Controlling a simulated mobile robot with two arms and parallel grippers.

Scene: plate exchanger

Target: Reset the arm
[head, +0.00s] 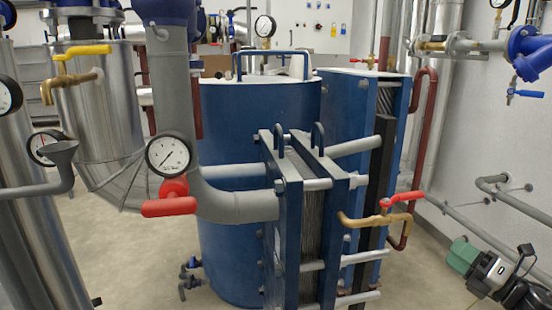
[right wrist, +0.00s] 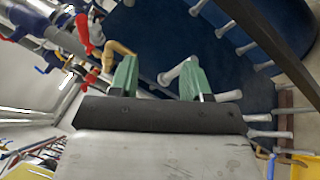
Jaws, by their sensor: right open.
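My right gripper (head: 463,250) shows at the lower right of the head view, with a green fingertip, beside the plate exchanger and apart from it. In the right wrist view its two green fingers (right wrist: 156,80) stand wide apart with nothing between them. The blue plate exchanger (head: 311,220) stands in the middle of the head view, with metal plates between two blue end frames. My left gripper is not in either view.
A red-handled valve (head: 402,198) on a brass pipe juts out between the exchanger and my right gripper. A gauge (head: 168,155) and a red handle (head: 170,207) sit at left. A blue tank (head: 225,230) stands behind. Grey pipes (head: 470,231) run along the right wall.

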